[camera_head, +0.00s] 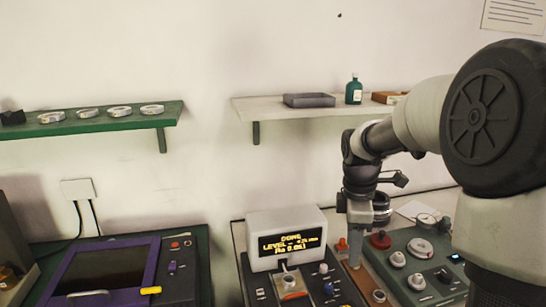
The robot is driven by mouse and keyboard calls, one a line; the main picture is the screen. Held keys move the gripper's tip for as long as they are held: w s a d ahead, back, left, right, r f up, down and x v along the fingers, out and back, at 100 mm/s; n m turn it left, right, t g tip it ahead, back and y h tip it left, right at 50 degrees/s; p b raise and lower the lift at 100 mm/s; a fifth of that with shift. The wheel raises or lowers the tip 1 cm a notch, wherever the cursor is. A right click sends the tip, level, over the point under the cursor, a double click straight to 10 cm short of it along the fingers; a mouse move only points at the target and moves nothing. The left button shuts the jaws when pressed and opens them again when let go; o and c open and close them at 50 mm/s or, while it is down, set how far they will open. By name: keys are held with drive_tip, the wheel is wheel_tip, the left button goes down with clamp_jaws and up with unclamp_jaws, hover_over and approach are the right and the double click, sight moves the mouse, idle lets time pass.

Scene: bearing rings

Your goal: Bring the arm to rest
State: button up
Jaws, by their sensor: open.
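My arm comes in from the right edge and bends down at the wrist. My gripper (366,232) points down over the gap between the white display unit and the green control panel, with its jaws open. Its fingertips are small and partly lost against the parts behind them. I see nothing held between them, though the view there is cluttered. I cannot tell whether it touches anything below.
A white display unit (286,239) reading "DONE" stands left of my gripper. A green control panel (419,272) with knobs is close on the right. Several rings (119,111) lie on the green shelf (100,124). The pale shelf (270,109) carries a grey tray (309,100) and green bottle (354,91).

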drive_tip(key=s+a+r+m+t+p, duration=0.2)
drive_tip(key=s+a+r+m+t, duration=0.3)
drive_tip(key=s+r+m, duration=0.65)
drive_tip(key=s+a+r+m+p, duration=0.2)
drive_tip(key=s+m, duration=0.1)
drive_tip(key=s, duration=0.6)
drive_tip(key=shift+s+a+m+y, duration=0.2)
drive_tip(key=shift+s+m+y, duration=0.15)
drive_tip(key=shift+y, duration=0.05)
